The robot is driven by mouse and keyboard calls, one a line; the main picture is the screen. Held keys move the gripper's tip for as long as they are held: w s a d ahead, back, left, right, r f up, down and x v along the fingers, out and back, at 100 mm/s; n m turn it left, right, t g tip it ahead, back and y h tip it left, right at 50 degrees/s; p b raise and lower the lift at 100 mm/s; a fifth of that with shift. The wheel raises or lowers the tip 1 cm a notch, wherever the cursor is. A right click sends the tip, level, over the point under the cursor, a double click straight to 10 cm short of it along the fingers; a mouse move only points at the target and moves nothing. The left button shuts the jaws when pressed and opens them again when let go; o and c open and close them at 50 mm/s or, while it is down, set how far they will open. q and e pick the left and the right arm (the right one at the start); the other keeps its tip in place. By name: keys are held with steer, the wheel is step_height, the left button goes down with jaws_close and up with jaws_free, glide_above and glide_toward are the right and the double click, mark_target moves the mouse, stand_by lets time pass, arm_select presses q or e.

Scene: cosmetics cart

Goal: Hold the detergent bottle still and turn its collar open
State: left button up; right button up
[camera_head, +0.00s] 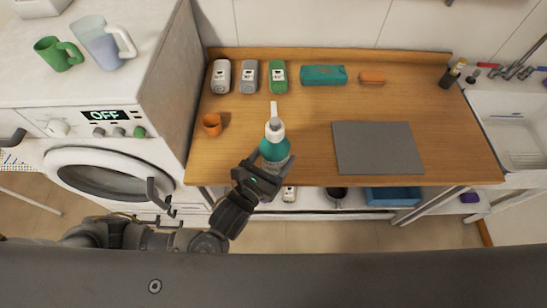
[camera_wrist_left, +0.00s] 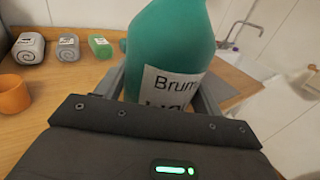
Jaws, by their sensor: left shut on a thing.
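The detergent bottle (camera_head: 275,150) is teal with a white label and stands upright near the front edge of the wooden worktop. Its white collar and nozzle (camera_head: 274,124) point up in the head view. In the left wrist view the teal body (camera_wrist_left: 172,45) fills the middle, with a label reading "Brum", and its top is out of frame. My left gripper (camera_head: 268,178) is shut on the lower part of the bottle from the front, with a finger on each side. My right gripper is not in view.
A grey mat (camera_head: 377,148) lies right of the bottle. An orange cup (camera_head: 212,124) stands to its left. Several small containers (camera_head: 249,76), a teal box (camera_head: 323,75) and an orange bar (camera_head: 372,77) line the back. A washing machine (camera_head: 100,175) is at left, a sink (camera_head: 515,125) at right.

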arm_select(q)
steer(key=w+f+b, duration=0.1)
steer(key=w+f, duration=0.1)
steer(key=shift+w+f, duration=0.25)
steer(key=shift+w, duration=0.1)
steer(key=shift+w+f+b, duration=1.2)
steer(key=shift+w+f, duration=0.2)
steer(key=shift+w, duration=0.25)
steer(key=shift+w+f+b, duration=1.2)
steer(key=shift+w+f, duration=0.25)
steer(key=shift+w, duration=0.15)
steer(key=shift+w+f+b, duration=1.2)
steer(key=shift+w+f, duration=0.2)
steer(key=shift+w, duration=0.25)
steer(key=shift+f, duration=0.2)
